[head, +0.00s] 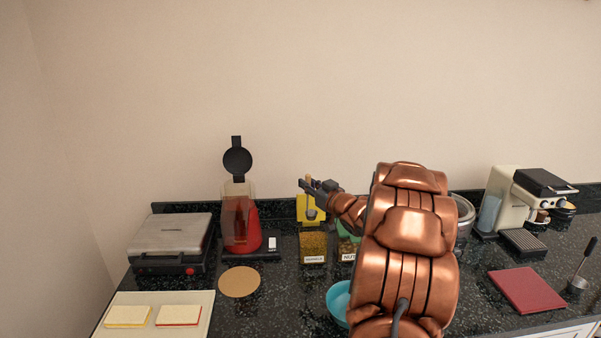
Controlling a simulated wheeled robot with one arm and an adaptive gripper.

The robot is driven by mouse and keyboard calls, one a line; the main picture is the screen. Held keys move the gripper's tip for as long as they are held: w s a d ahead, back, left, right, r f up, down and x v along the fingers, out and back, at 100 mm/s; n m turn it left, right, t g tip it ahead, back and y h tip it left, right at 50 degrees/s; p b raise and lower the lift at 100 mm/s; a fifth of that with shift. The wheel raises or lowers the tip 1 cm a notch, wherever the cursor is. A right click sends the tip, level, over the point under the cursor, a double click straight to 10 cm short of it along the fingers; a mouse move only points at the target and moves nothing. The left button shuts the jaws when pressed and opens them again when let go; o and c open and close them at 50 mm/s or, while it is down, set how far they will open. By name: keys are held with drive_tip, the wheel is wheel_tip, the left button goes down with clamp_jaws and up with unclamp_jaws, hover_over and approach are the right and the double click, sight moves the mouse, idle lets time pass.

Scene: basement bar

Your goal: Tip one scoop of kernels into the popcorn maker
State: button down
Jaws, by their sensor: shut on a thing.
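The red popcorn maker (250,238) stands at the left of the counter. Its round black lid (237,161) is raised above the clear upper part. The kernels bin (313,247), a clear box of golden kernels with a label, stands to its right with a yellow panel (303,204) upright behind it. My gripper (308,187) is shut on the scoop (311,214) above the kernels bin. The scoop's tan handle end shows above the jaws and its small grey head hangs below. Whether kernels lie in the scoop is too small to tell.
A nuts bin (348,257) is partly hidden by my arm. A blue bowl (338,301) and a tan disc (239,282) lie in front. A sandwich press (170,240) and a board (196,304) with sandwiches are left. A coffee machine (507,195) stands right.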

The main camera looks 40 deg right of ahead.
sight(312, 218)
drive_tip(key=shift+s+d+f+b, duration=0.1)
drive_tip(key=shift+d+f+b, duration=0.15)
drive_tip(key=shift+f+b, duration=0.45)
drive_tip(key=shift+s+d+f+b, duration=0.1)
drive_tip(key=shift+d+f+b, duration=0.1)
drive_tip(key=shift+f+b, duration=2.85)
drive_tip(key=shift+f, duration=2.3)
drive_tip(key=shift+r, duration=0.2)
drive_tip(key=shift+r+p, duration=3.55)
drive_tip(key=shift+r, duration=1.7)
drive_tip(key=shift+f, duration=0.1)
